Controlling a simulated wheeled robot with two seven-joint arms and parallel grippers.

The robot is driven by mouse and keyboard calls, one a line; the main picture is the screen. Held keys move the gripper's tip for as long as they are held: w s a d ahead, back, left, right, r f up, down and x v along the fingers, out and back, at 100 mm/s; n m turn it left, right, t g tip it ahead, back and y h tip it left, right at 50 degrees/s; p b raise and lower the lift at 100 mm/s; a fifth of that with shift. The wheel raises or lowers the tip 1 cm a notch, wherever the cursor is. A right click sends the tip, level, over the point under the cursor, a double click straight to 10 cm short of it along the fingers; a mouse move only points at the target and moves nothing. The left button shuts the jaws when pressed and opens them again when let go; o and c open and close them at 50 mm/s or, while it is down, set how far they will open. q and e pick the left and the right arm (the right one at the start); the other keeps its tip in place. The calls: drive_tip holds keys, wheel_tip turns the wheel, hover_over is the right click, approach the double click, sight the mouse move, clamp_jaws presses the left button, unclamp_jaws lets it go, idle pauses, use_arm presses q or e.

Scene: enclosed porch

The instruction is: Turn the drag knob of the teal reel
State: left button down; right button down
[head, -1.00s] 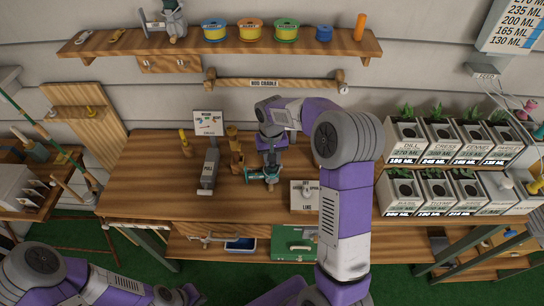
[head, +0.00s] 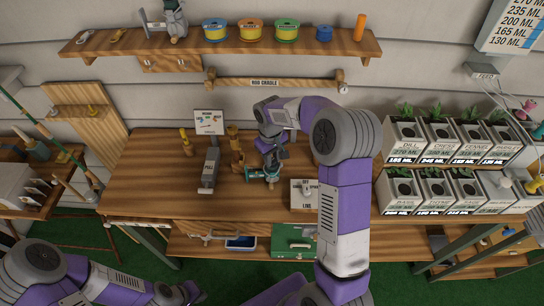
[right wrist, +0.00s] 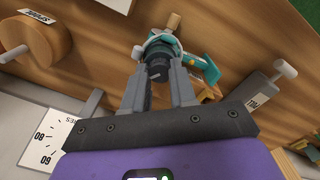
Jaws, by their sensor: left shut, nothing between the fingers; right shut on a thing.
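The teal reel (head: 262,175) stands on the wooden bench near its middle, and it also shows in the right wrist view (right wrist: 203,65). My right gripper (head: 272,160) reaches down to the reel from behind and above. In the right wrist view its fingers (right wrist: 158,78) are shut on the dark round drag knob (right wrist: 157,62) at the end of the reel. The fingers hide the knob's sides. My left gripper (head: 188,292) is shut and empty, low at the bottom edge of the head view, away from the bench.
Left of the reel stand a grey PULL device (head: 209,168) and wooden pieces (head: 236,150). A white LINE box (head: 303,194) with a knob is just to its right. Planters (head: 405,140) fill the bench's right end. The bench's left part is largely clear.

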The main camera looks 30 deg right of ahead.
drive_tip(key=c, duration=0.9)
unclamp_jaws()
wheel_tip(320, 180, up, 8)
drive_tip(key=shift+a+f, duration=0.15)
drive_tip(key=shift+f, duration=0.05)
